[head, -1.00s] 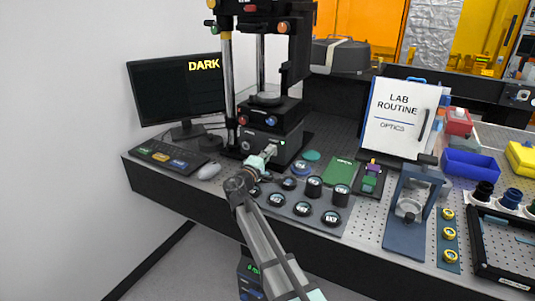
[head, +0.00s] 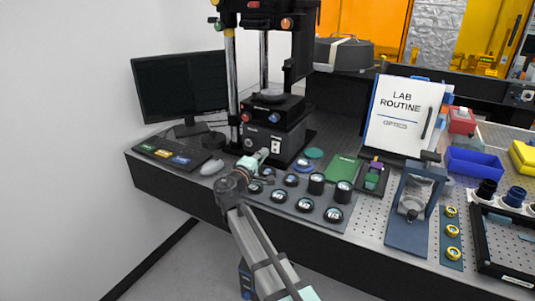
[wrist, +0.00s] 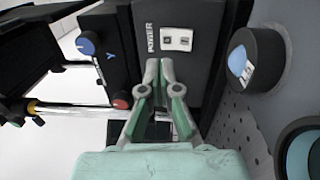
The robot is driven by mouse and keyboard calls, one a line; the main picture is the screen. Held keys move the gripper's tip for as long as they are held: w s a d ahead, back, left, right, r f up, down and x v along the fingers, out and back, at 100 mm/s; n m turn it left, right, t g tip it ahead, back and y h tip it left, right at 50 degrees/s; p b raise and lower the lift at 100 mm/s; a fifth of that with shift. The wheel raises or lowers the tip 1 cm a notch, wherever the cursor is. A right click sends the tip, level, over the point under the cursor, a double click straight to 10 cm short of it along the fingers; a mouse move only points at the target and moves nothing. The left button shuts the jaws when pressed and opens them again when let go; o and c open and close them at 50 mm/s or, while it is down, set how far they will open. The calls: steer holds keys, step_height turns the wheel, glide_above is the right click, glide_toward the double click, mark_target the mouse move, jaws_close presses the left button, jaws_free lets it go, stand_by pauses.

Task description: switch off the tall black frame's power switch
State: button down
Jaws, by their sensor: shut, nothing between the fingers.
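The tall black frame (head: 299,58) stands on the left of the bench, with a black base box (head: 263,138). Its power switch (head: 275,146) is a small white rocker on the front of that box. In the wrist view the switch (wrist: 177,40) sits beside the word POWER, and no lit lamp shows near it. My gripper (head: 264,152) is in front of the box, a little below and left of the switch. In the wrist view my gripper's fingertips (wrist: 160,64) are together and empty, and the switch is uncovered just beyond them.
A dark monitor (head: 180,87) and a keypad (head: 171,155) are at left. A tray (head: 309,215) of round optics lies right of my arm. Blue and red knobs (wrist: 87,43) are close left of my fingers in the wrist view.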

steer(key=v, duration=0.2)
steer(key=r+v, duration=0.1)
steer(key=v, duration=0.2)
steer(key=b+v, duration=0.1)
steer(key=v, duration=0.1)
steer(key=shift+s+a+r, duration=0.15)
steer(key=shift+s, duration=0.25)
